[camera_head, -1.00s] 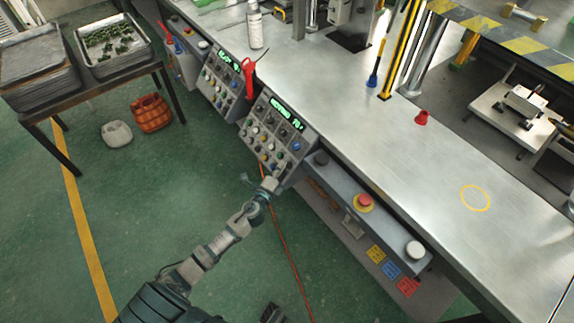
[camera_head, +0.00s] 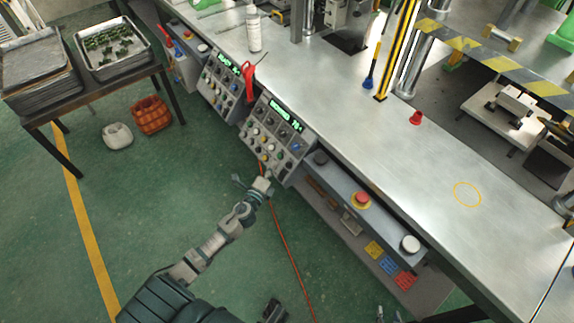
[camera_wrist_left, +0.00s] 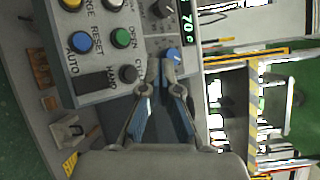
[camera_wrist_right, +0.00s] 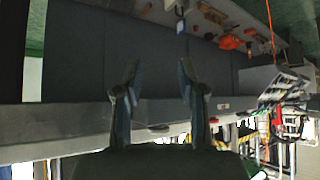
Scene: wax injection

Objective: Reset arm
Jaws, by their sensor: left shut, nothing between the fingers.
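My left gripper (camera_head: 264,181) is at the lower edge of the control panel (camera_head: 278,130) with the green display, in front of its face. In the left wrist view, the left gripper's fingertips (camera_wrist_left: 167,68) are together and empty. They overlap the view of a blue knob (camera_wrist_left: 173,53); I cannot tell the exact gap. The same panel (camera_wrist_left: 100,95) shows a blue button (camera_wrist_left: 83,44), a green button (camera_wrist_left: 123,38) and the labels AUTO, RESET, OPEN and HAND. My right gripper (camera_wrist_right: 158,75) is open and empty in the right wrist view, facing dark grey panels.
A metal bench (camera_head: 340,100) runs diagonally, with a red emergency button (camera_head: 361,200) and a white button (camera_head: 410,244) on its front ledge. A second control panel (camera_head: 223,85) stands farther left. A rack with trays (camera_head: 115,50) is at upper left. The green floor (camera_head: 150,200) is open.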

